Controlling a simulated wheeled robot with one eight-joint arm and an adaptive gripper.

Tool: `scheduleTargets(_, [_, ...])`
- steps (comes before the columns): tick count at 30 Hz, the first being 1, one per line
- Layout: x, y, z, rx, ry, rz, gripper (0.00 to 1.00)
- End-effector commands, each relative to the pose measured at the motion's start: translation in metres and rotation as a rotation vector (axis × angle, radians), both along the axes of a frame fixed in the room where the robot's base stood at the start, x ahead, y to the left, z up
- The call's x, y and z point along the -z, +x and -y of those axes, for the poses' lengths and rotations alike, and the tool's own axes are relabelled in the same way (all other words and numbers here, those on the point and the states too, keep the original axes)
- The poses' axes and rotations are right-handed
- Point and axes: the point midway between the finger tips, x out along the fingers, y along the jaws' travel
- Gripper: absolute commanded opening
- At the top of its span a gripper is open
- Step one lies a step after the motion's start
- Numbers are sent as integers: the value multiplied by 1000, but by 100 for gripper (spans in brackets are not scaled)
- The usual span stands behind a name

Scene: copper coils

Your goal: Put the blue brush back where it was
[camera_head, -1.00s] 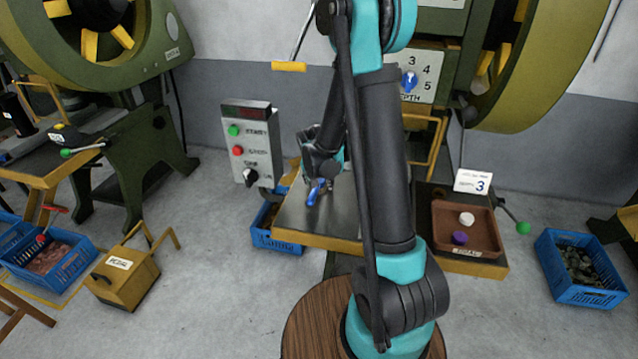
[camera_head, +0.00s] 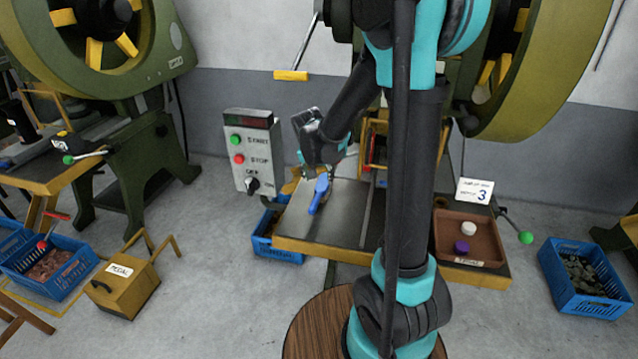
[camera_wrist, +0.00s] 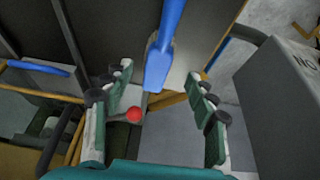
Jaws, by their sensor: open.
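The blue brush (camera_head: 319,193) lies on the left part of the dark-topped press table (camera_head: 350,216), close to its left edge. My gripper (camera_head: 312,170) is just above and behind the brush in the head view, apart from it as far as I can tell. In the wrist view, the brush (camera_wrist: 165,45) reaches in from the top, its near end lying between the spread fingertips. My gripper (camera_wrist: 162,84) is open there, with nothing clasped. The brush's underside is hidden.
A grey control box (camera_head: 251,150) stands close to the left of my gripper. A brown tray (camera_head: 438,240) with a white and a purple piece sits at the table's right. A red knob (camera_wrist: 134,114) shows below the fingers. Blue crates (camera_head: 585,305) stand on the floor.

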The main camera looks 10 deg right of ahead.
Motion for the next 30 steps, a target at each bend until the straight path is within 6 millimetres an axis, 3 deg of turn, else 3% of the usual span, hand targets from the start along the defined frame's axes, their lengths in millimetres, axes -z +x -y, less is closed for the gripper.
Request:
scheduleTargets(9, [-21,-10,-2,-3,0,-1,57])
scheduleTargets(13, [-23,-29,9,-30,2,-8,57])
scheduleTargets(22, [-15,-126,51,-191,9,-32,57])
scheduleTargets(30, [6,-206,69,-333,10,-28,57])
